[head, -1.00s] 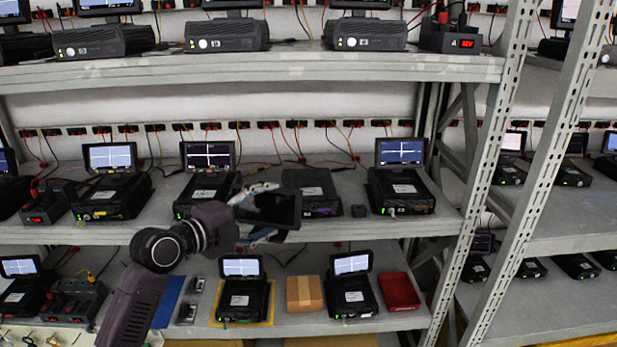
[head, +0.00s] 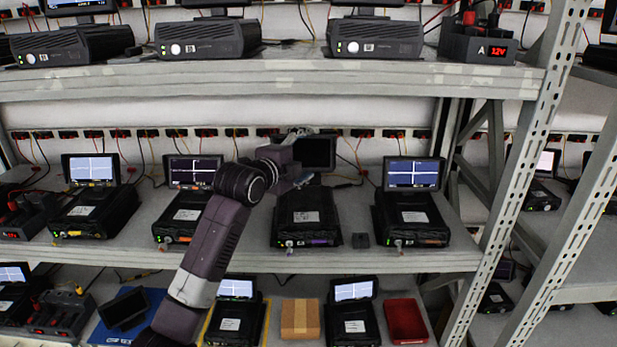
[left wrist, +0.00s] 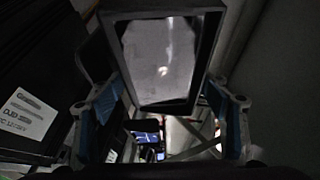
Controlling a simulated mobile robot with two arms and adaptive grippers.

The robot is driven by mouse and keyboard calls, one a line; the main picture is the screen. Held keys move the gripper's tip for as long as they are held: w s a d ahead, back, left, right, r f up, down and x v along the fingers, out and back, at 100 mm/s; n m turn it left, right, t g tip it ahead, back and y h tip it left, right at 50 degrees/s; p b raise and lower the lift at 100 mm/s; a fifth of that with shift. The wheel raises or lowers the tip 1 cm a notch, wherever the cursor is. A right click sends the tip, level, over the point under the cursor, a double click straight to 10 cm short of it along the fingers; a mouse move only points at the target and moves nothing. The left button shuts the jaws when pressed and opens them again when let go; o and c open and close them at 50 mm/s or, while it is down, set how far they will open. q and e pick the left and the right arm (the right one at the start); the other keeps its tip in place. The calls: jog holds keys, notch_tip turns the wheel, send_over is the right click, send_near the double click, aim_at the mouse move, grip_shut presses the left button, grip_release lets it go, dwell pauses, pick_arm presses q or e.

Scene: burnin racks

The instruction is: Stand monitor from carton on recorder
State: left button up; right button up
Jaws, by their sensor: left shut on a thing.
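My left gripper (head: 296,158) is shut on a small black monitor (head: 316,152) with a dark screen. It holds the monitor upright at the rear of a black recorder (head: 305,205) on the middle shelf. I cannot tell whether the monitor touches the recorder. In the left wrist view the monitor (left wrist: 160,60) sits between the blue-padded fingers (left wrist: 165,118), and a labelled black case (left wrist: 28,112) is at left. A plain brown box (head: 300,318), perhaps the carton, stands on the lower shelf; its inside is not visible. My right gripper is out of view.
Recorders with lit monitors stand on both sides, one at right (head: 411,215) and one at left (head: 185,214). A red tray (head: 406,320) and a blue mat (head: 150,297) are below. The upper shelf edge (head: 300,80) runs overhead.

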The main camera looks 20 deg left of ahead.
pick_arm(q)
jog(key=shift+s+f, duration=0.3)
jog(key=shift+s, duration=0.15)
jog(key=shift+f, duration=0.3)
jog(key=f, duration=0.1)
jog(key=w+f+p, duration=0.1)
jog(key=f, duration=0.2)
jog(key=shift+w+d+p, duration=0.2)
jog(key=shift+w+p, duration=0.05)
jog(key=shift+p, duration=0.05)
jog(key=shift+f, duration=0.3)
jog(key=shift+s+a+r, duration=0.1)
jog(key=shift+s+r, duration=0.05)
jog(key=shift+s, duration=0.25)
jog(key=shift+w, duration=0.1)
jog(key=o, duration=1.7)
jog(key=shift+f, duration=0.4)
jog(key=shift+c, duration=0.2)
